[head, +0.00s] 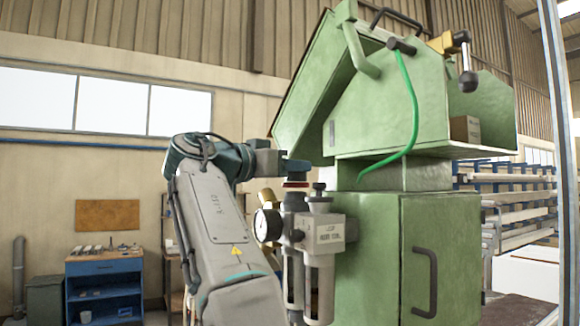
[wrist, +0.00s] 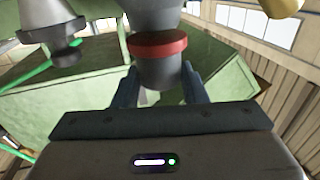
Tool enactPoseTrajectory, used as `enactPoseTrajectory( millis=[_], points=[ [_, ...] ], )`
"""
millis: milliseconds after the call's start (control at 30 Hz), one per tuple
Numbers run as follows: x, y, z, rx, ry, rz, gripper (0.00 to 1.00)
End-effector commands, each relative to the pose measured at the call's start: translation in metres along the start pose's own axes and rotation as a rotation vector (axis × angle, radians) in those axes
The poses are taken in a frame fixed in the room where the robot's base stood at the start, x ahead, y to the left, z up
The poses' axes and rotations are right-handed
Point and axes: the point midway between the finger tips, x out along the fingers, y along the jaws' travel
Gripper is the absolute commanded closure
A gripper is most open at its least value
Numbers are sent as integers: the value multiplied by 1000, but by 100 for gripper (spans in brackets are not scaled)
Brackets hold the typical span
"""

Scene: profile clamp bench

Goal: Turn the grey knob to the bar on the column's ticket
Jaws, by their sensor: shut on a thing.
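The grey knob (wrist: 160,73) sits above a red ring (wrist: 157,44) at the top of the air unit. In the wrist view my gripper (wrist: 160,78) has one finger on each side of the knob and is shut on it. In the head view my gripper (head: 294,166) reaches in from the left, over the red ring (head: 295,184), and largely hides the knob. A round pressure gauge (head: 267,225) faces left; its needle is too small to read. A pale ticket (head: 330,233) with dark lettering is on the unit's block; I cannot read its lettering surely.
A second, darker cap (head: 319,189) stands close right of the gripped knob. The green machine cabinet (head: 440,255) is right behind the unit, with its hood (head: 430,110) above. A green hose (head: 412,105) hangs from the hood. A blue workbench (head: 104,285) stands far back left.

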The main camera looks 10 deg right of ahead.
Motion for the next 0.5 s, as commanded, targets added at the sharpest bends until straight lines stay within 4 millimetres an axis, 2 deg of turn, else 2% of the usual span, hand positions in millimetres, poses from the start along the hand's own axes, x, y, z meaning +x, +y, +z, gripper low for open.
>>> enactPoseTrajectory(
  millis=[67,100,167,500],
  points=[
    [0,0,1,-1,-1,0,84],
    [0,0,1,-1,-1,0,56],
    [0,0,1,-1,-1,0,39],
    [-2,0,0,0,-1,-1,39]
  ],
)
